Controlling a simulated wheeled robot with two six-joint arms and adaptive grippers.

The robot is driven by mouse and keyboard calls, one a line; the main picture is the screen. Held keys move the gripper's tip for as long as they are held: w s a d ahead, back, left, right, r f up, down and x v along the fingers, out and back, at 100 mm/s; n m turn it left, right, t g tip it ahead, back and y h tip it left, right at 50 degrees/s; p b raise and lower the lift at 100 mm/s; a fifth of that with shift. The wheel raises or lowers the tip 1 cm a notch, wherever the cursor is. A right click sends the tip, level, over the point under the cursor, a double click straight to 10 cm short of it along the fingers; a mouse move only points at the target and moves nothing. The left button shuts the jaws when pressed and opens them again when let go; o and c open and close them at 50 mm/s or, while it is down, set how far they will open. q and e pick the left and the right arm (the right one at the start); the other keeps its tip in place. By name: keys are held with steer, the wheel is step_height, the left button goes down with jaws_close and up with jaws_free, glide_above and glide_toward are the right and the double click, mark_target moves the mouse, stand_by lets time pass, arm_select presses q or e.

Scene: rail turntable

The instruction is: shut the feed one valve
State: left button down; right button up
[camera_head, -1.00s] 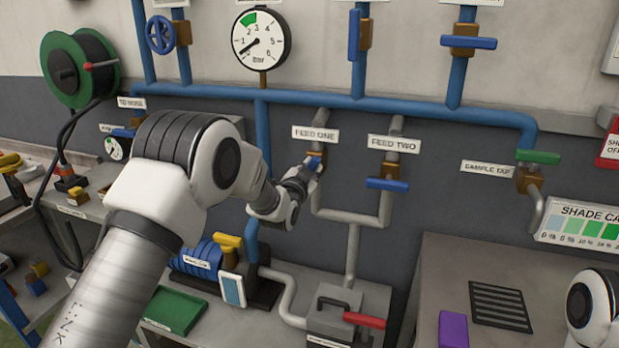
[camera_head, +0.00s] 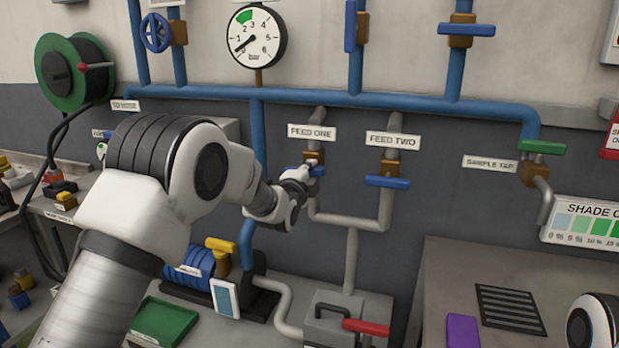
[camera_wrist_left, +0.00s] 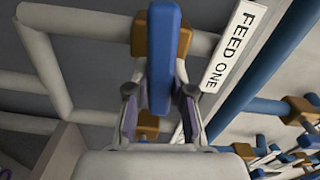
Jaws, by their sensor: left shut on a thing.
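The feed one valve has a blue lever (camera_head: 319,169) on a brown body (camera_head: 313,156), below the FEED ONE label (camera_head: 311,132). The lever lies roughly level, across its upright grey pipe. My left gripper (camera_head: 302,174) is at the lever and covers part of it. In the left wrist view the blue lever (camera_wrist_left: 164,50) stands between the two fingers of the left gripper (camera_wrist_left: 160,90), which is shut on it. There too the lever crosses the grey pipe (camera_wrist_left: 95,45). My right gripper is out of view.
The feed two valve's blue lever (camera_head: 387,181) lies level just to the right. A blue pipe (camera_head: 400,102) runs above. A pump (camera_head: 190,268) and a grey box with a red handle (camera_head: 366,327) stand below. A sample tap (camera_head: 541,147) is farther right.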

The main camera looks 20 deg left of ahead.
arm_select(q)
steer(key=shift+f+m+b, duration=0.25)
steer(key=shift+m+b, duration=0.1)
steer(key=shift+m, duration=0.45)
steer(key=c, duration=1)
jaws_free()
steer(key=shift+d, duration=0.1)
steer(key=shift+s, duration=0.15)
steer(key=s, duration=1.1)
steer(key=shift+s+a, duration=0.2)
steer(key=shift+s, duration=0.2)
